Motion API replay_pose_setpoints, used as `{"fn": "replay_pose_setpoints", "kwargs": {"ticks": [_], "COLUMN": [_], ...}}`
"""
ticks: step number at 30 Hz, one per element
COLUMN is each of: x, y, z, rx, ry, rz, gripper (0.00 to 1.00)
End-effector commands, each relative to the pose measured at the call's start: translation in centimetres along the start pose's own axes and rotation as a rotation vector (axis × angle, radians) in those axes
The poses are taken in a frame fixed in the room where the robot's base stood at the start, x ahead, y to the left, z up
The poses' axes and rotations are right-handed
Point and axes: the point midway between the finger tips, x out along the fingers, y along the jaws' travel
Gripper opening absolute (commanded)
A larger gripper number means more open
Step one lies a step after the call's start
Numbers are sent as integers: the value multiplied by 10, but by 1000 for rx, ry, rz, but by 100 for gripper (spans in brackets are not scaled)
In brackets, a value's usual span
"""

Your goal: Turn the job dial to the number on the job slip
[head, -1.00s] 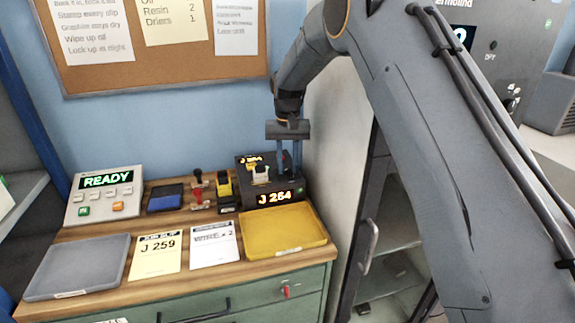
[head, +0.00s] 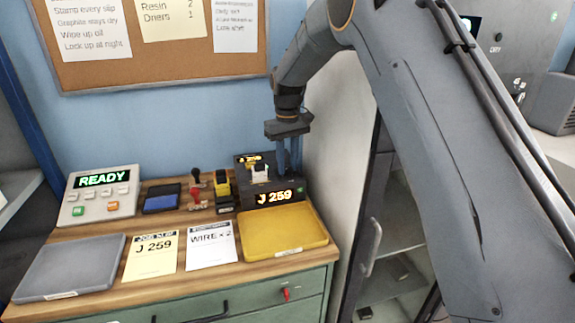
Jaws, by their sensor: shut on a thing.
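The job slip (head: 151,256) lies on the bench front and reads J 259. The job dial's black box (head: 262,189) stands at the back right of the bench, and its lit front display (head: 280,196) reads J 259. My gripper (head: 289,172) points down at the right side of the box's top, with its blue fingers shut. What they grip is hidden behind the front of the box, at the dial's place.
A yellow tray (head: 318,237) lies in front of the box and a grey tray (head: 40,285) at the left. A WIRE x2 card (head: 211,262) lies beside the slip. Stamps (head: 222,183), a blue-black pad (head: 160,203) and a READY panel (head: 85,207) stand behind.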

Motion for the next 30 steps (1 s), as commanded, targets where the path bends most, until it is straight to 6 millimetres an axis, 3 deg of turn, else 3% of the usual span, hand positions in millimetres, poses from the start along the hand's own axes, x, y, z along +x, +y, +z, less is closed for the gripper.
{"fn": "replay_pose_setpoints", "kwargs": {"ticks": [13, 14, 17, 26, 30], "x": [-2, -2, -2, -2, -13], "y": [0, 0, 0, 0, 0], "z": [-1, -1, -1, -1, -2], "rx": [-14, -13, -13, -13, -13], "ry": [5, 5, 4, 2, 5], "rz": [1, 1, 1, 0, 1], "gripper": [2, 28, 43, 43, 43]}}
